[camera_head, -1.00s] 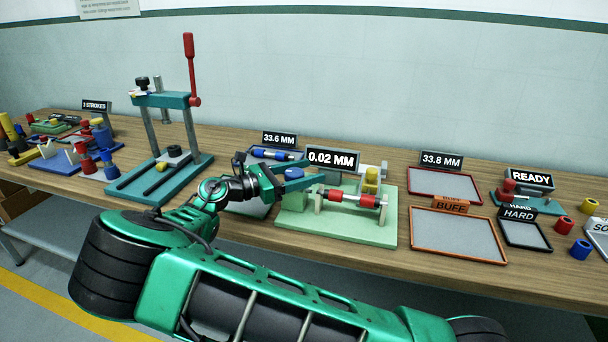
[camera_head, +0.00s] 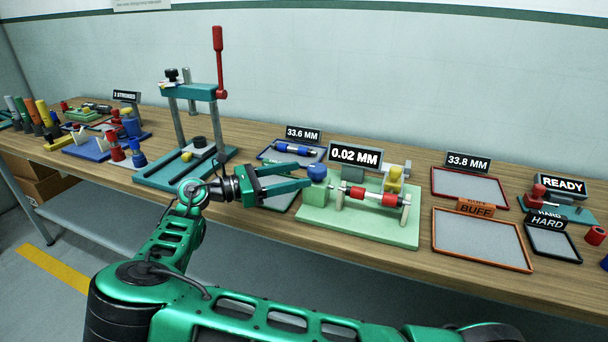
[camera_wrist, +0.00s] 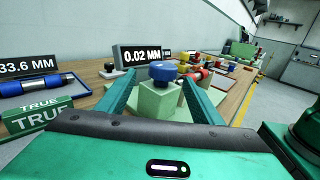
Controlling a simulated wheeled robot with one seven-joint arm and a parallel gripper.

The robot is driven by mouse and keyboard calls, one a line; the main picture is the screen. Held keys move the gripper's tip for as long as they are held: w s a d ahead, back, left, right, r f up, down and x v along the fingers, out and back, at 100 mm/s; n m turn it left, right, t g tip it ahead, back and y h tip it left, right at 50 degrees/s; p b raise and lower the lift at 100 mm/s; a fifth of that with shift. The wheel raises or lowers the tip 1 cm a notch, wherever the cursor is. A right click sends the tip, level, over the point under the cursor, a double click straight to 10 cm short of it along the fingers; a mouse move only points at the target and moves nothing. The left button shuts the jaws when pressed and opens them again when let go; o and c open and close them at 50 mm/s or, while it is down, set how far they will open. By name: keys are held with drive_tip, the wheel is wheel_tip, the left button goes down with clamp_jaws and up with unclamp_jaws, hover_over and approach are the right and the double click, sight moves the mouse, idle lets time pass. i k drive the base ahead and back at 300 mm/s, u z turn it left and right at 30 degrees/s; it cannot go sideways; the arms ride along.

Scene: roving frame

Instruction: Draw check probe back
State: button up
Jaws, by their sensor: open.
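The check fixture is a pale green plate (camera_head: 345,228) bearing a shaft with red rollers (camera_head: 375,196). At its left end a blue round knob (camera_head: 317,172) sits on a green block. In the wrist view this knob (camera_wrist: 163,71) and its block (camera_wrist: 160,100) appear between my two fingers. The display (camera_head: 355,156) above reads 0.02 MM. My gripper (camera_head: 309,176) is open, its fingertips close to the knob from the left. No grip on the knob shows. I cannot tell whether a finger touches the block.
A tray with a blue cylinder (camera_head: 296,149), labelled 33.6 MM, lies behind my gripper. A teal press (camera_head: 190,165) with a red lever stands to the left. Empty trays marked 33.8 MM (camera_head: 470,187) and BUFF (camera_head: 480,240) lie right. A READY station (camera_head: 560,208) stands farther right.

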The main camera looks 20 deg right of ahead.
sight(393, 181)
drive_tip(key=k, duration=1)
